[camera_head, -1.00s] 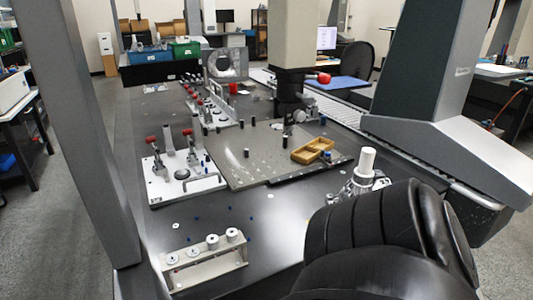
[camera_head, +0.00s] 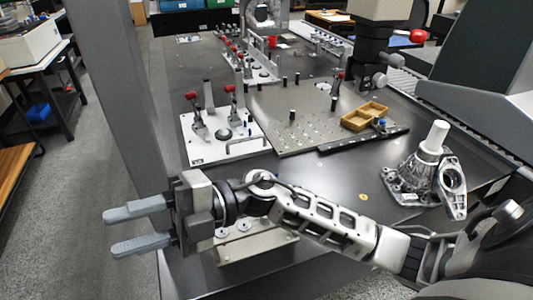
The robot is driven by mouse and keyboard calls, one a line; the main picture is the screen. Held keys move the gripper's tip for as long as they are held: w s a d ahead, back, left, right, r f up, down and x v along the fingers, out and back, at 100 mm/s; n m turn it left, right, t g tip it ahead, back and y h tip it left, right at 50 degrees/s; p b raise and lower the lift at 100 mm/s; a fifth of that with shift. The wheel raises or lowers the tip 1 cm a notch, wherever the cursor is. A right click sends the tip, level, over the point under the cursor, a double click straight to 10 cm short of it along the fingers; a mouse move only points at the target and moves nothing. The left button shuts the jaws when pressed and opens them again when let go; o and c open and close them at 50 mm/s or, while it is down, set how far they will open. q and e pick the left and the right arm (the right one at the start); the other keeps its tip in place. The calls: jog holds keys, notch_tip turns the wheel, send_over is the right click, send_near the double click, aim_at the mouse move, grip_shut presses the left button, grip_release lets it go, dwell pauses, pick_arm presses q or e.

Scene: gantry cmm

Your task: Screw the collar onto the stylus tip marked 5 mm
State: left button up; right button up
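My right gripper (camera_head: 112,232) reaches across from the right at the front of the table. Its two grey fingers point left and stand apart, with nothing between them. A pale rack (camera_head: 258,247) stands at the table's front edge, partly hidden behind my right forearm. Small white discs (camera_head: 243,227) show on its top; any size markings are too small to read, and the rest is covered by the arm. I cannot pick out the collar or the 5 mm stylus tip. My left gripper is not in view.
A white plate with red-handled clamps (camera_head: 205,149) lies behind the arm. Beside it is a hole plate (camera_head: 275,110) with short dark posts and a tan tray (camera_head: 364,117). A metal casting (camera_head: 414,178) stands right. The dark measuring head (camera_head: 370,52) hangs above the back.

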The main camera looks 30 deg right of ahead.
jog(key=w+d+f+n+g+h, duration=0.1)
jog(key=w+d+f+n+h, duration=0.15)
jog(key=d+h, duration=0.4)
jog(key=w+d+f+n+g+h, duration=0.1)
jog(key=d+f+n+h, duration=0.25)
jog(key=d+h, duration=0.35)
jog(key=w+d+r+m+t+h, duration=0.1)
jog(key=d+r+h, duration=0.15)
jog(key=d, duration=0.35)
jog(key=w+d+r+m+h, duration=0.1)
jog(key=w+d+m+h, duration=0.1)
jog(key=d+h, duration=0.25)
jog(key=f, duration=1)
jog(key=f+b, duration=0.1)
jog(key=f, duration=0.5)
jog(key=shift+s+d, duration=0.25)
jog(key=c, duration=0.7)
jog(key=shift+m+p, duration=0.35)
jog(key=shift+m, duration=0.75)
